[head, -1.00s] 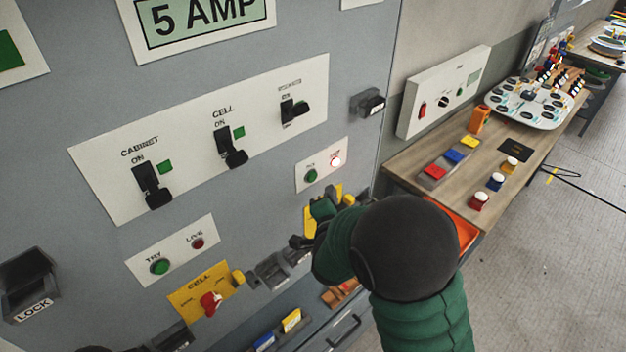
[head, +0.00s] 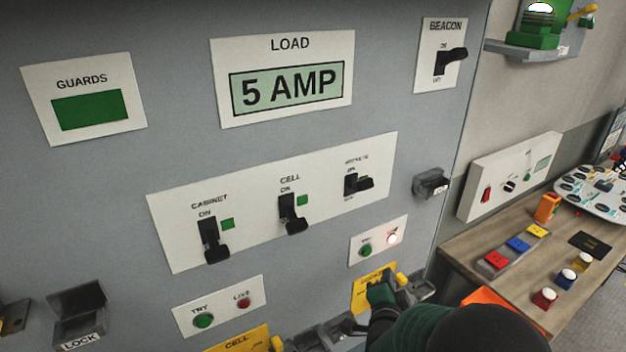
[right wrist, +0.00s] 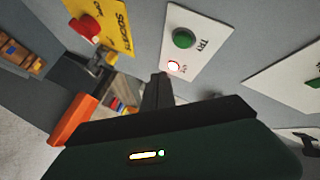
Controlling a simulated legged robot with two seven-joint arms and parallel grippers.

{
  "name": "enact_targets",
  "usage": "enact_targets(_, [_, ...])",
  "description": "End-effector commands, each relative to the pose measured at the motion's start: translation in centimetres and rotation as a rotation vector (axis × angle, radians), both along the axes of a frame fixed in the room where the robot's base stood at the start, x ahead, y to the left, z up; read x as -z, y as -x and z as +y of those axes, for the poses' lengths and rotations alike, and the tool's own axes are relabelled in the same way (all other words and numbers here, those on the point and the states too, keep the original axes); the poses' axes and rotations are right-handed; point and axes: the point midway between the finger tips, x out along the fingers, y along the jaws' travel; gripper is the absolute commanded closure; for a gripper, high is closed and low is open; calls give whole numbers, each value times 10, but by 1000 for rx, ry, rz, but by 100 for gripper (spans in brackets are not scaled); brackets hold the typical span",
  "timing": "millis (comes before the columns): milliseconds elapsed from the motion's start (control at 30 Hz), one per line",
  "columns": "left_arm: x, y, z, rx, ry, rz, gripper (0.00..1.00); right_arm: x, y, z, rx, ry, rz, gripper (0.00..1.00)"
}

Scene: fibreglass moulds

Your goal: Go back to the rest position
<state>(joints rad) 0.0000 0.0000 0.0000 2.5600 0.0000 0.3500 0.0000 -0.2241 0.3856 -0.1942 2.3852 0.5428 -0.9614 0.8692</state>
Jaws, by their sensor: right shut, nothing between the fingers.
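My right arm comes in at the bottom of the head view, a dark rounded link above green parts. My right gripper (head: 357,325) is low by the panel and mostly hidden by the arm. In the right wrist view the dark fingers (right wrist: 158,92) are together with nothing between them. A yellow plate with a red knob (right wrist: 88,27) is at upper left there. My left gripper is not in view.
The grey panel carries a row of black switches (head: 293,214), a 5 AMP display (head: 290,90) and a BEACON switch (head: 452,60). A LOCK holder (head: 80,312) juts out at lower left. A wooden bench (head: 480,245) with coloured blocks stands at the right.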

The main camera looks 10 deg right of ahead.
Motion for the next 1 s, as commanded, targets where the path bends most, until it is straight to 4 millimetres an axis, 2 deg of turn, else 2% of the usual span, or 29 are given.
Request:
enact_targets(67, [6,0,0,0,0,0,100,16,4,9,-53,15,85,100])
enact_targets(167, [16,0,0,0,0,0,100,56,26,37,-235,81,326,100])
enact_targets(200, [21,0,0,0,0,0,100,75,42,51,-340,127,444,100])
enact_targets(267, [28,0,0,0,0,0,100,100,74,70,-513,210,622,100])
enact_targets(333, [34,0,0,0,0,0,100,123,118,84,-710,313,810,100])
enact_targets(433, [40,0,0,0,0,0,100,141,174,88,-942,437,1018,100])
enact_targets(533, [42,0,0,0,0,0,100,147,208,86,-1077,507,1135,100])
enact_targets(600, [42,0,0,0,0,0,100,148,218,85,-1115,526,1169,100])
enact_targets(1000, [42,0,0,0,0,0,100,148,218,85,-1118,527,1172,100])
